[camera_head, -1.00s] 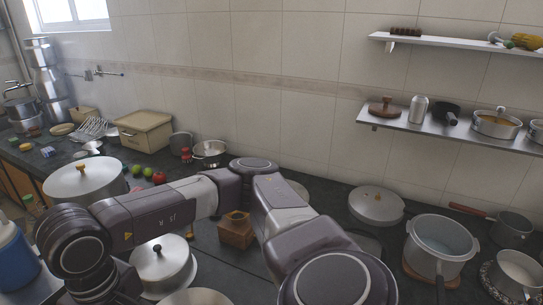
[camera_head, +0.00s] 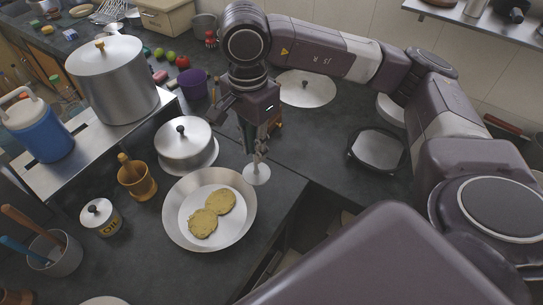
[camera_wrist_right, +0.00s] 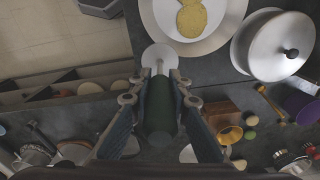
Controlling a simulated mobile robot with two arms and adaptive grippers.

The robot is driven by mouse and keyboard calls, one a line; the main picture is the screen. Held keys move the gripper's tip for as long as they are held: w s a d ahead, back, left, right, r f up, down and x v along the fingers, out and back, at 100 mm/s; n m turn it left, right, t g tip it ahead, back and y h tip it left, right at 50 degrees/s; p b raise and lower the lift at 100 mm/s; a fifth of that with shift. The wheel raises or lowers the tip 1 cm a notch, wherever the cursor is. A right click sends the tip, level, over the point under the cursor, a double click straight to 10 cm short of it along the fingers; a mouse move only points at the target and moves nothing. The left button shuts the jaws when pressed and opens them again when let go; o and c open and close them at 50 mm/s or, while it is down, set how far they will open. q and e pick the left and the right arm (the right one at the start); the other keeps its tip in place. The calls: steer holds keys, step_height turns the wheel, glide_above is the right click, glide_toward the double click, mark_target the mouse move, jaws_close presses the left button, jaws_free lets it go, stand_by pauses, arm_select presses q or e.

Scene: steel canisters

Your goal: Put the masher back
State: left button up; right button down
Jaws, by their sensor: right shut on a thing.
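The masher has a dark green handle (camera_wrist_right: 158,108) and a pale round disc (camera_head: 257,174). My right gripper (camera_head: 258,148) is shut on the handle, and its fingers (camera_wrist_right: 158,86) flank it in the right wrist view. The masher hangs roughly upright, disc down, close to the right rim of the wide steel pan (camera_head: 169,222). I cannot tell whether the disc touches the counter. A brown wooden block (camera_wrist_right: 222,118) stands behind the gripper, mostly hidden in the head view. My left gripper is not in view.
The pan holds a white plate with two yellow-brown patties (camera_head: 212,213). A lidded pot (camera_head: 184,142), a wooden mortar (camera_head: 137,178) and a purple cup (camera_head: 193,84) stand left of the gripper. An opening with shelves (camera_head: 300,230) lies below the counter edge. Dark counter behind the gripper is partly clear.

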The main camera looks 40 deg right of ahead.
steer(key=w+d+r+n+b, duration=0.15)
steer(key=w+d+n, duration=0.3)
steer(key=n, duration=1.25)
steer(key=w+d+r+n, duration=0.35)
steer(key=d+n, duration=0.25)
steer(key=n, duration=1.1)
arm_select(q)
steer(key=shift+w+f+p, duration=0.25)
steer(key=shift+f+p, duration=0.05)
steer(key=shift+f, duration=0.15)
arm_select(e)
step_height(320, 180, down, 21)
steer(key=shift+w+a, duration=0.2)
steer(key=shift+w, duration=0.25)
